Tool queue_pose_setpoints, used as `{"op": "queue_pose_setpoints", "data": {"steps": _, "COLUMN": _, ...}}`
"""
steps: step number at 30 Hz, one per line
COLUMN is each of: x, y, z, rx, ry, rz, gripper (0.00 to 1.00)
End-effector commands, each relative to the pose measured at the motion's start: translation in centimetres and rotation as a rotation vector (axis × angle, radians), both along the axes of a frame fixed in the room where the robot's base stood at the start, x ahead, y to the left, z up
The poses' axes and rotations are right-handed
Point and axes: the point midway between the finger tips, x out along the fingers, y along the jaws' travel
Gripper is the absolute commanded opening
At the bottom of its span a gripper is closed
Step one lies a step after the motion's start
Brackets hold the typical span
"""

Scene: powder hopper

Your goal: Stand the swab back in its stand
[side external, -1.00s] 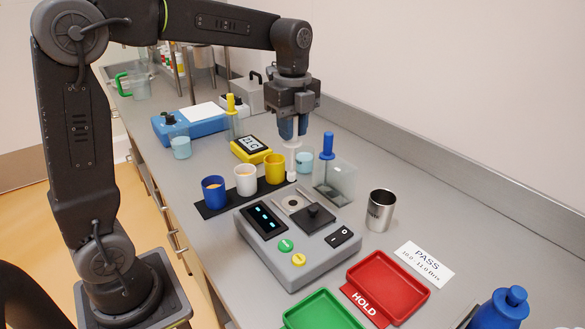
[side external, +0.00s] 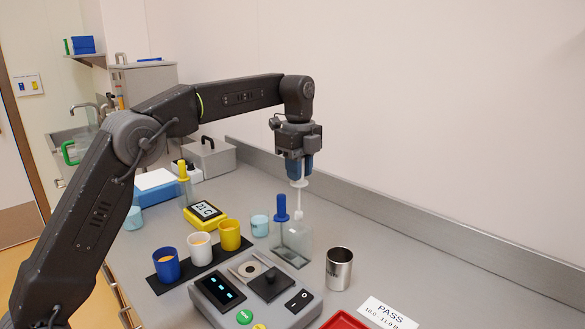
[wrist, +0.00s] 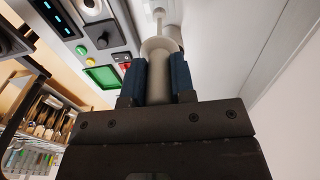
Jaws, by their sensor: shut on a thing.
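My gripper (side external: 299,176) is shut on the white swab (side external: 299,200), which hangs upright with its tip down. In the wrist view the swab's pale handle and round collar (wrist: 160,46) sit between the two blue fingers (wrist: 159,80). A clear box-shaped stand (side external: 300,243) is below the gripper on the bench. A blue-handled tool (side external: 281,208) stands at its left side. The swab's tip appears at the stand's top edge, to the right of the blue handle. I cannot tell whether the tip is inside the stand.
A steel cup (side external: 339,270) stands to the right of the stand. A grey instrument (side external: 256,288) is in front. Blue (side external: 166,266), white (side external: 199,250) and yellow (side external: 229,236) cups stand on a dark mat to the left. A small light-blue cup (side external: 260,226) is just left of the stand.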

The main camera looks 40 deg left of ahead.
Motion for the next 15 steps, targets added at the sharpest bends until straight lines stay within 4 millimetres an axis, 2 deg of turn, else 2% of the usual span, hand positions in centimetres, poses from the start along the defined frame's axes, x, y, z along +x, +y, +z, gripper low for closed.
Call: {"op": "queue_pose_setpoints", "data": {"steps": 15, "x": -0.1, "y": 0.0, "z": -6.5, "rx": 0.000, "ry": 0.003, "rz": 0.000, "gripper": 0.07}}
